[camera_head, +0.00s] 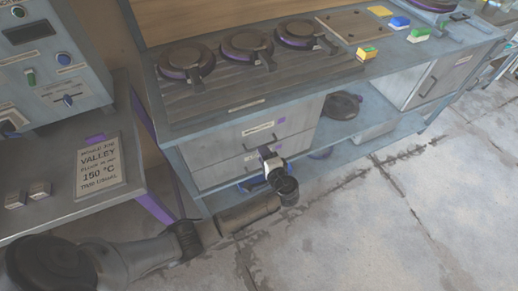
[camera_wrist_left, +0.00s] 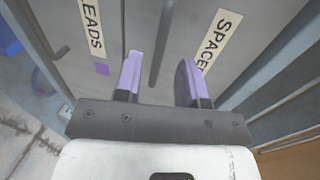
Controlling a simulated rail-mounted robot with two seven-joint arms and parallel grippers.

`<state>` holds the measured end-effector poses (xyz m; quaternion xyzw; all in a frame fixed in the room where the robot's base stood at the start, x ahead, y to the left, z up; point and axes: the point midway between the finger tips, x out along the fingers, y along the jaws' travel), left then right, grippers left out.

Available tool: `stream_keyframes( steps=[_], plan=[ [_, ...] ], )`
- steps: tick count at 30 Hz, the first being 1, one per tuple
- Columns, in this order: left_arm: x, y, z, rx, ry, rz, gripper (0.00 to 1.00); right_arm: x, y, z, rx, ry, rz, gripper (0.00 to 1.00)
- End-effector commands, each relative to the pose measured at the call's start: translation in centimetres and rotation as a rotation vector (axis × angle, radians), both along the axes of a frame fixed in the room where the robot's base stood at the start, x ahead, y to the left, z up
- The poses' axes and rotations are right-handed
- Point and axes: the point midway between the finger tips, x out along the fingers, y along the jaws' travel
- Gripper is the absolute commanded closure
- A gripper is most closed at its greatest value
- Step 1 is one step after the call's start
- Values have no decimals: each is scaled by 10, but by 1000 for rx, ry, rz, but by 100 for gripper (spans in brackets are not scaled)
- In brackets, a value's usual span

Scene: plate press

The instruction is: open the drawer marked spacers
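The spacers drawer (camera_head: 232,138) is the upper one of two grey drawers under the bench and looks shut. Its label (camera_wrist_left: 216,38) is partly readable as "SPACE" in the left wrist view. Its dark bar handle (camera_wrist_left: 162,42) runs beside that label. My left gripper (camera_head: 266,153) is in front of the drawers. In the left wrist view its two purple fingers (camera_wrist_left: 160,72) are apart, with the end of the handle between them in the picture. Contact with the handle cannot be told. The lower drawer's label (camera_wrist_left: 92,28) reads "LEADS". My right gripper is not in view.
The bench top (camera_head: 300,85) above carries several round dark plates with handles and small colored blocks. A shelf (camera_head: 350,125) is right of the drawers. A grey table (camera_head: 70,205) with a control box (camera_head: 50,65) stands left. Concrete floor is open at right.

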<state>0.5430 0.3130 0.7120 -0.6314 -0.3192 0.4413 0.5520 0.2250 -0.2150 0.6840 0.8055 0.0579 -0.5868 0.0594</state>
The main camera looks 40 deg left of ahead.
Motion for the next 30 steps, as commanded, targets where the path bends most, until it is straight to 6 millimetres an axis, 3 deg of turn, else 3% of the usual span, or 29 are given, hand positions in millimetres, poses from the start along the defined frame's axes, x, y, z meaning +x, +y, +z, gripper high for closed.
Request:
stream_keyframes(
  steps=[3, 10, 24, 30],
  plan=[
    [8, 17, -6, 2, -1, 1, 63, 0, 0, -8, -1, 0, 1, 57],
    [17, 37, -9, 1, 0, 0, 63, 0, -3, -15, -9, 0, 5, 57],
    [20, 44, -10, -1, 0, 0, 63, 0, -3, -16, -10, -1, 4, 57],
    [20, 44, -10, -1, 0, 0, 81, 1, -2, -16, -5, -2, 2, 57]
  ],
)
